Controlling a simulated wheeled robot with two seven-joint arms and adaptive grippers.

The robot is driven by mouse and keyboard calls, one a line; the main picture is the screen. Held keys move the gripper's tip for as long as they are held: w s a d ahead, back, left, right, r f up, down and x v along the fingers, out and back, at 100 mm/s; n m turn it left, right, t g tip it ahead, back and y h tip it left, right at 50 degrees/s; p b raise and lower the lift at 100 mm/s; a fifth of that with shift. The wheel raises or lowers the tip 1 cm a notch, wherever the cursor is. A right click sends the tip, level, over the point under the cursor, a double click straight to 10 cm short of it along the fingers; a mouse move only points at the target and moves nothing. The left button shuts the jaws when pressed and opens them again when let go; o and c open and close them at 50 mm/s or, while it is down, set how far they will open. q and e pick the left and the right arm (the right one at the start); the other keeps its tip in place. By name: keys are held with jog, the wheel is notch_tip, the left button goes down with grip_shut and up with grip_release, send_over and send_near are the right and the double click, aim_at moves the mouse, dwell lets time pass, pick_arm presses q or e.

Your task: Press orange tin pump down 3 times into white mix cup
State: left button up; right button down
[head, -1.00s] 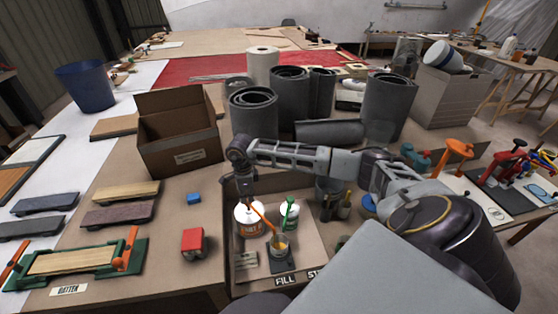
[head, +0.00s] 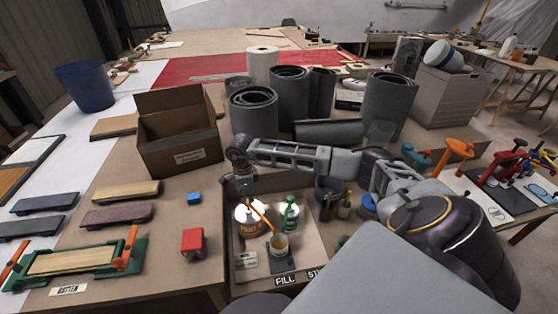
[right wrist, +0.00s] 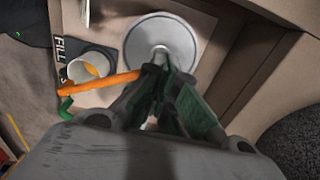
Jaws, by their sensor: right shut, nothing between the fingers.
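The orange tin (head: 249,220) stands at the back left of a tray on the bench, its orange pump spout (head: 261,214) slanting toward the white mix cup (head: 279,246). The cup stands upright on a dark pad with some yellowish stuff inside. My right gripper (head: 245,195) is shut and empty, pointing down over the tin's pump. In the right wrist view its fingertips (right wrist: 163,65) meet over the middle of the grey tin lid (right wrist: 160,40), at the spout's root; contact with the pump head is hard to tell. The left gripper is out of view.
A green-pump tin (head: 290,213) stands just right of the orange one. Pots with brushes (head: 328,195) stand farther right. A red block (head: 193,242) and a cardboard box (head: 180,140) are on the left. Grey rolls (head: 288,95) stand behind.

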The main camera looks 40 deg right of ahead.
jog(key=shift+r+p, duration=0.6)
jog(key=shift+r, duration=0.7)
jog(key=shift+f+b, duration=0.9)
jog(key=shift+f, duration=0.3)
jog(key=shift+f+b, duration=0.4)
jog(key=shift+f, duration=0.2)
jog(key=shift+s+r, duration=0.1)
jog(key=shift+r+p, duration=0.35)
jog(key=shift+r, duration=0.1)
jog(key=shift+r+p, duration=0.6)
jog(key=shift+r, duration=0.65)
jog(key=shift+f+b, duration=0.6)
jog(key=shift+f, duration=0.2)
